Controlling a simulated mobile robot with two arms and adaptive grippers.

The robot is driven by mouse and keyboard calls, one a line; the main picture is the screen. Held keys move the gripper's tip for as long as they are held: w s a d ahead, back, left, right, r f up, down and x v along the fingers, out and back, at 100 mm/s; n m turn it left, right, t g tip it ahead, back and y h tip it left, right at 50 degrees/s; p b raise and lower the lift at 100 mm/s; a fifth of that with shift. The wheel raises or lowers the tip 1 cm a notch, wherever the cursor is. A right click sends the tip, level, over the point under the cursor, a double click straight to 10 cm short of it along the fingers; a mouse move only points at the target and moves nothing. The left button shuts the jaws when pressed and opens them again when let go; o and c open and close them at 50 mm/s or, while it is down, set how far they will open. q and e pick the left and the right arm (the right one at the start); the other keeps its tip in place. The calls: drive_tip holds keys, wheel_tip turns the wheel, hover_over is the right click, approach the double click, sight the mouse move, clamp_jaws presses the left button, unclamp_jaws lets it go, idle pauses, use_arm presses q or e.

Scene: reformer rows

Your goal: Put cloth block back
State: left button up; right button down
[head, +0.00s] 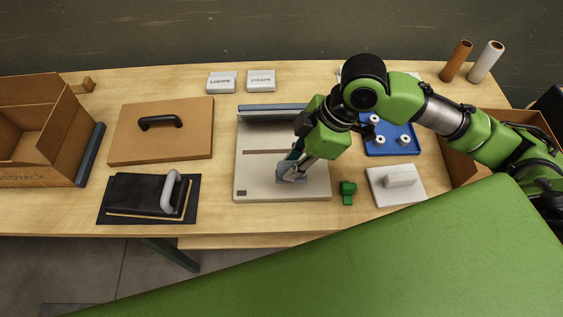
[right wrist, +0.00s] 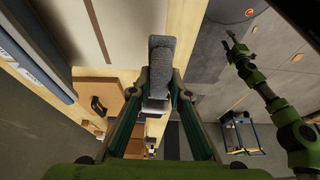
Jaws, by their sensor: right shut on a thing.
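My right gripper (head: 291,172) is shut on the grey-blue cloth block (right wrist: 158,58), over the cream board (head: 258,185) in the middle of the table. The right wrist view shows the block between the two fingertips (right wrist: 156,92), its long body sticking out past them. In the head view the gripper partly hides the block, and I cannot tell whether it touches the board. My left gripper (right wrist: 236,50) shows small in the right wrist view, away from the table, with its fingers apart and empty.
A brown board with a black handle (head: 190,145) and a black pad with a grey handle (head: 112,208) lie to the left. A green piece (head: 347,192), a white handled block (head: 398,186) and a blue tray (head: 407,148) are to the right. Open boxes (head: 70,130) stand at the left end.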

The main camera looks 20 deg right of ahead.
drive_tip(key=w+f+p, duration=0.1)
drive_tip(key=w+f, duration=0.5)
drive_tip(key=shift+w+a+f, duration=0.1)
drive_tip(key=shift+w+a, duration=0.05)
drive_tip(key=shift+w, duration=0.05)
wheel_tip(320, 180, down, 3)
drive_tip(key=shift+w+p, duration=0.1)
drive_tip(key=shift+p, duration=0.55)
drive_tip(key=shift+f, duration=0.3)
drive_tip(key=shift+f, duration=0.15)
drive_tip(key=c, duration=1.9)
unclamp_jaws()
drive_tip(key=b+v, duration=0.1)
drive_tip(key=v, duration=1.1)
drive_tip(key=shift+r+b, duration=0.2)
drive_tip(key=shift+b, duration=0.1)
